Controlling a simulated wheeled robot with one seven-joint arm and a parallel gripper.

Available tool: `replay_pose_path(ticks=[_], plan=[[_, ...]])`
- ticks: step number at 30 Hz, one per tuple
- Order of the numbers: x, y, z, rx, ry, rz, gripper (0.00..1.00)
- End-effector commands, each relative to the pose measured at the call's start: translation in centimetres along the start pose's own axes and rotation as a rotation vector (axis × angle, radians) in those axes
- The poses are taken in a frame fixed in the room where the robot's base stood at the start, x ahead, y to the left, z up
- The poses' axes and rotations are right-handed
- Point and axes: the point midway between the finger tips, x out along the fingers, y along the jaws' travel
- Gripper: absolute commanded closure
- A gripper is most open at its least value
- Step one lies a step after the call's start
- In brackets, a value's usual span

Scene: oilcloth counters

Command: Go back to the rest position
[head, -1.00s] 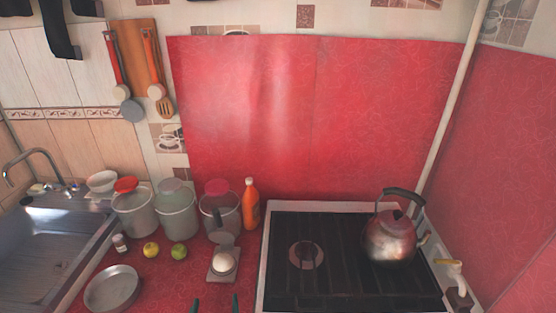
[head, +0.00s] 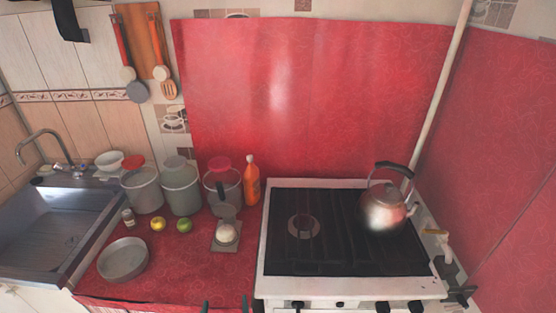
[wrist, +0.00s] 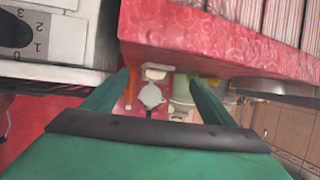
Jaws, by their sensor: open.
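My gripper (wrist: 165,95) is open and shows in the wrist view as two green fingers spread apart, with nothing held between them. In the head view only the tips of my gripper (head: 224,305) show at the bottom edge, in front of the red counter's front edge. The wrist view looks across the red counter (wrist: 240,50) from close to its edge. The gripper is apart from the objects on the counter. The rest of my arm is out of the head view.
A stove (head: 345,268) with a metal kettle (head: 384,212) stands right. On the red counter are a metal bowl (head: 123,260), a yellow fruit (head: 158,224), a green fruit (head: 184,225), several canisters (head: 181,190) and an orange bottle (head: 252,184). A sink (head: 60,225) is left.

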Motion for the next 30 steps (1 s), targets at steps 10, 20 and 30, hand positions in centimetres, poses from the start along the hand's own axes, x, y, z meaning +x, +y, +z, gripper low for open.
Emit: replay_pose_path(ticks=[10,20,30], plan=[[-6.1,3.4,5.7,0.003,0.016,0.005,0.22],[-15.3,6.5,9.6,0.022,0.057,0.036,0.22],[-25.6,8.6,10.4,0.042,0.107,0.106,0.22]])
